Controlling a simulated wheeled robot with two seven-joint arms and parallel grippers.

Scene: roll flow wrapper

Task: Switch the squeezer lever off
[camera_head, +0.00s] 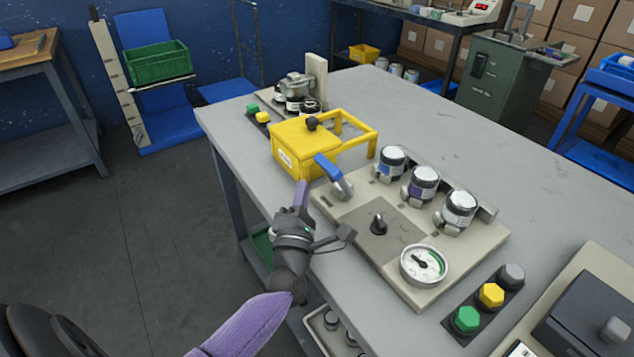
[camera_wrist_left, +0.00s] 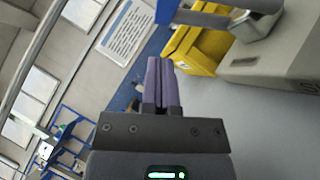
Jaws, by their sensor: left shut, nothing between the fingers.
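The lever has a blue handle (camera_head: 328,167) on a grey metal pivot (camera_head: 343,188), at the left corner of a beige panel (camera_head: 340,212). The handle points up and left toward the yellow box. In the left wrist view the fingers (camera_wrist_left: 161,65) are together, just below the handle; contact cannot be told. My right gripper is not in view.
A yellow box with an open frame (camera_head: 300,150) stands just behind the lever. The panel carries a black knob (camera_head: 378,224), a gauge (camera_head: 424,263) and several metal cylinders (camera_head: 423,182). Buttons (camera_head: 490,295) sit at front right. The table (camera_head: 440,110) is clear toward the back right.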

